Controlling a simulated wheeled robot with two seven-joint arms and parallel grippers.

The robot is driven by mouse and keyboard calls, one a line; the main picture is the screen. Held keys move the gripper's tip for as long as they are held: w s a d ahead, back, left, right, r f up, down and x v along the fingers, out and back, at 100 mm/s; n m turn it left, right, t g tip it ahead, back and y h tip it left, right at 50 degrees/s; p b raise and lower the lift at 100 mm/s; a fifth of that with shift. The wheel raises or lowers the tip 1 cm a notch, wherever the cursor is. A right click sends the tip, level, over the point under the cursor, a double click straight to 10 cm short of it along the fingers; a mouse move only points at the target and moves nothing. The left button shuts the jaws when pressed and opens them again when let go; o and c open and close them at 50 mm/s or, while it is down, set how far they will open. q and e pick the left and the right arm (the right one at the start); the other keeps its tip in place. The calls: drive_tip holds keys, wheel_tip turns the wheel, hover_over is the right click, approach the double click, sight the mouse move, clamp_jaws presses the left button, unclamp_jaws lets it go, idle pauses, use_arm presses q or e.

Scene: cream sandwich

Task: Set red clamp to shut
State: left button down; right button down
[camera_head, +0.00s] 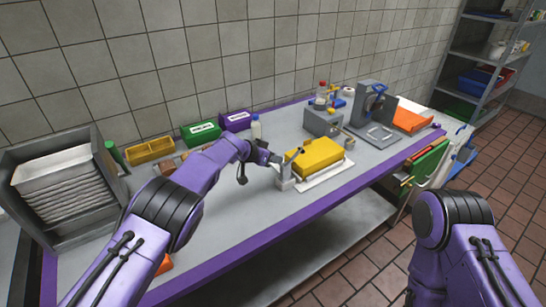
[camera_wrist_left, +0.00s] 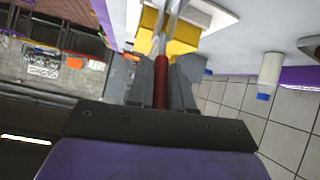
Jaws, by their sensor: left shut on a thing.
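My left gripper (camera_wrist_left: 161,80) is shut on a red bar, the handle of the red clamp (camera_wrist_left: 161,88), which shows between the two dark fingers in the left wrist view. A bare metal arm runs on from the red part toward a yellow block (camera_wrist_left: 182,40). In the head view my left gripper (camera_head: 279,160) is at the left end of the yellow block (camera_head: 319,156), by a grey upright bracket (camera_head: 286,182). The clamp's red part is hidden there by the gripper. My right gripper is out of view; only its arm shows at the lower right.
The yellow block lies on a white board (camera_head: 328,175) near the purple front edge of the bench (camera_head: 235,243). A white bottle (camera_head: 256,127) stands behind the gripper. A grey machine (camera_head: 372,105) stands farther right. Green (camera_head: 201,132) and purple (camera_head: 235,120) boxes line the wall.

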use_arm(q)
drive_tip(key=c, duration=1.1)
unclamp_jaws()
drive_tip(key=b+v, duration=0.2)
drive_tip(key=v, duration=0.8)
drive_tip(key=shift+r+b, duration=0.25)
drive_tip(key=shift+b, duration=0.05)
drive_tip(key=shift+a, duration=0.15)
